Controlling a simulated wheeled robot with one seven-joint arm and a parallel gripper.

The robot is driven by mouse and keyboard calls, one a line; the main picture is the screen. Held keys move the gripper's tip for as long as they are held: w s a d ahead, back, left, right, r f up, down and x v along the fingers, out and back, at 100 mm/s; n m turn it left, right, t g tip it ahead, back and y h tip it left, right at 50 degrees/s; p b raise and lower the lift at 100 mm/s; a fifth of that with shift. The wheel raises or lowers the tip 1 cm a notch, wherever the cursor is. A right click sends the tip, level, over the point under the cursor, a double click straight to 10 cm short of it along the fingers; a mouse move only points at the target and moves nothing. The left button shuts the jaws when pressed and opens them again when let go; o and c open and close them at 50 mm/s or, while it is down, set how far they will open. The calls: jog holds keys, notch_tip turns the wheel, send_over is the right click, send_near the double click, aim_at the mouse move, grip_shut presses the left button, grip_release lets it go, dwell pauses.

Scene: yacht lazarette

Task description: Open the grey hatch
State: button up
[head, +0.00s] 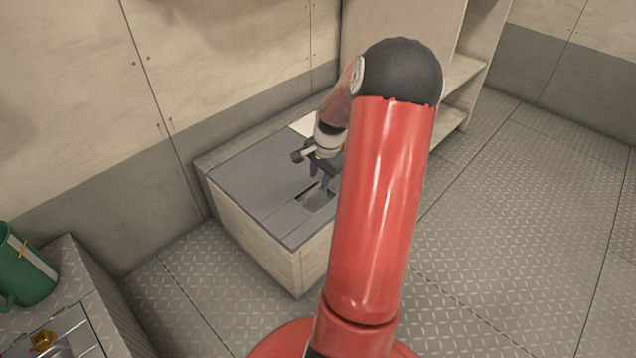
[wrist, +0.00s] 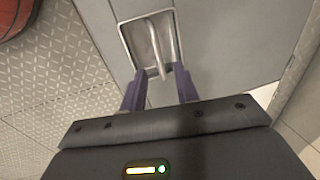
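The grey hatch (head: 262,178) is the flat top panel of a low pale box against the wall, and it lies closed. Its recessed pull (head: 316,199) is near the front edge, and in the wrist view it is a square metal recess with a bent bar handle (wrist: 158,50). My gripper (head: 322,181) is right above the recess. In the wrist view its two purple fingers (wrist: 160,88) are apart, with the handle's near end showing between or just beyond their tips. I cannot tell whether they touch it.
A green mug (head: 22,268) stands on a metal counter at the lower left. A pale shelf unit (head: 462,75) stands behind my arm. The box's pale side wall (head: 265,238) faces the open tread-plate floor (head: 510,220), which is clear on the right.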

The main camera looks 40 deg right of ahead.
jog(key=shift+w+f, duration=0.15)
jog(key=shift+f, duration=0.6)
jog(key=shift+w+f, duration=0.15)
jog(key=shift+f, duration=0.55)
grip_shut()
